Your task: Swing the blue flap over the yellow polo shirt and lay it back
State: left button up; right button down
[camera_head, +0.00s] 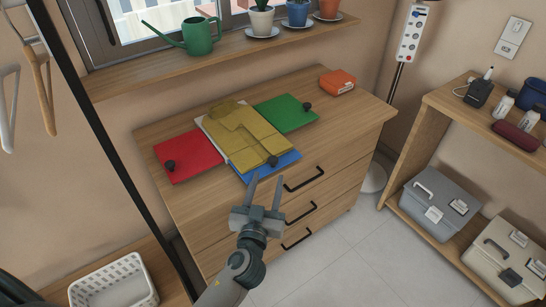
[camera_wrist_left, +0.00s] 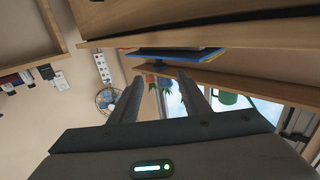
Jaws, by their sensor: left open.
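The yellow polo shirt (camera_head: 238,133) lies spread on a folding board on top of the wooden dresser. The blue flap (camera_head: 276,167) lies at the board's front edge, mostly hidden under the shirt's lower part, with a black knob (camera_head: 273,161) on it. In the left wrist view the blue flap (camera_wrist_left: 200,57) shows edge-on above the dresser top. My left gripper (camera_head: 264,181) is open and empty in front of the dresser, below and apart from the blue flap. My right gripper is not in view.
The red flap (camera_head: 188,155) lies flat at the left and the green flap (camera_head: 286,113) at the right, each with a black knob. An orange box (camera_head: 337,82) sits at the dresser's back right. A windowsill shelf (camera_head: 215,53) runs behind, holding a green watering can (camera_head: 196,36) and pots.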

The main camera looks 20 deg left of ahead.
aim_at(272, 164)
pick_arm(q)
jog(key=w, duration=0.3)
jog(key=w+p, duration=0.1)
jog(key=w, duration=0.2)
jog(key=w+a, duration=0.1)
jog(key=w, duration=0.2)
jog(key=shift+p, duration=0.3)
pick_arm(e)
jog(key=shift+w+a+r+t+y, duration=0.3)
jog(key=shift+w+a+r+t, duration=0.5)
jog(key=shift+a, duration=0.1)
pick_arm(q)
jog(key=shift+c, duration=0.6)
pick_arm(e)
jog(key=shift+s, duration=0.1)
pick_arm(q)
jog(key=shift+a, duration=0.1)
grip_shut()
